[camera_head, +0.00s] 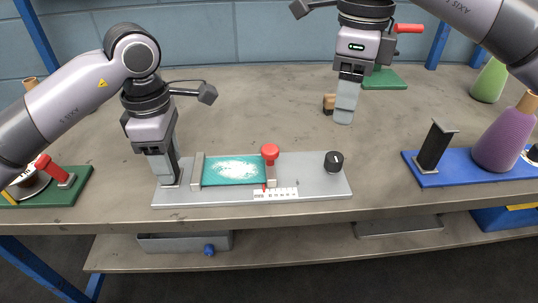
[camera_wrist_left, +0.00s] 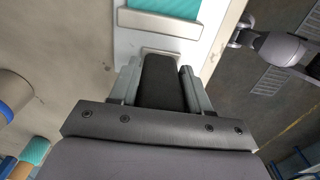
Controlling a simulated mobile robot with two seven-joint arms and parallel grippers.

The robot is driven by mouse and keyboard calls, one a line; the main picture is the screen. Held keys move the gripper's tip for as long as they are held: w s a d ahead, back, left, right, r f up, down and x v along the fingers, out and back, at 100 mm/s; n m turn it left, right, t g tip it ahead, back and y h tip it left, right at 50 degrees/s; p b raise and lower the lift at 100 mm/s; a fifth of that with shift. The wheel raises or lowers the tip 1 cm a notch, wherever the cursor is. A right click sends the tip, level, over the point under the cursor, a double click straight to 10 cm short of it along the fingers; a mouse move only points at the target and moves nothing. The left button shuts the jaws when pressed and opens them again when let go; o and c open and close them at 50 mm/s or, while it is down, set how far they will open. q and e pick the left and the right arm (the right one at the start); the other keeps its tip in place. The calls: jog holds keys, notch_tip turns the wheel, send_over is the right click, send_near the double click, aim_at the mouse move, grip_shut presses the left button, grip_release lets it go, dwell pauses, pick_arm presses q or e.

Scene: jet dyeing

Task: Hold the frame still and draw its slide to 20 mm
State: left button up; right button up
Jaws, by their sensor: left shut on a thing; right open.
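The frame is a grey plate (camera_head: 310,181) lying flat near the table's front edge. Teal cloth with a white patch (camera_head: 236,170) spans between two pale bars. The slide is the right-hand bar, with a red knob (camera_head: 270,153) on top, beside a white scale (camera_head: 276,194) too small to read. My left gripper (camera_head: 170,176) is shut on a black grip post (camera_wrist_left: 163,82) at the plate's left end; the wrist view shows the post between the fingers. My right gripper (camera_head: 345,104) is open and empty, above the table behind the plate, apart from the knob.
A black round knob (camera_head: 333,161) stands on the plate's right end. A blue board (camera_head: 450,179) with a black post and purple cone (camera_head: 503,140) lies right. A small wooden block (camera_head: 329,103) is beside my right gripper. A green board (camera_head: 75,190) lies left. Table behind the plate is mostly clear.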

aim_at(270, 148)
jog(key=s+a+r+m+t+y, duration=0.15)
jog(key=s+a+m+t, duration=0.25)
jog(key=a+m, duration=0.6)
jog(key=x, duration=1.1)
jog(key=shift+w, duration=0.1)
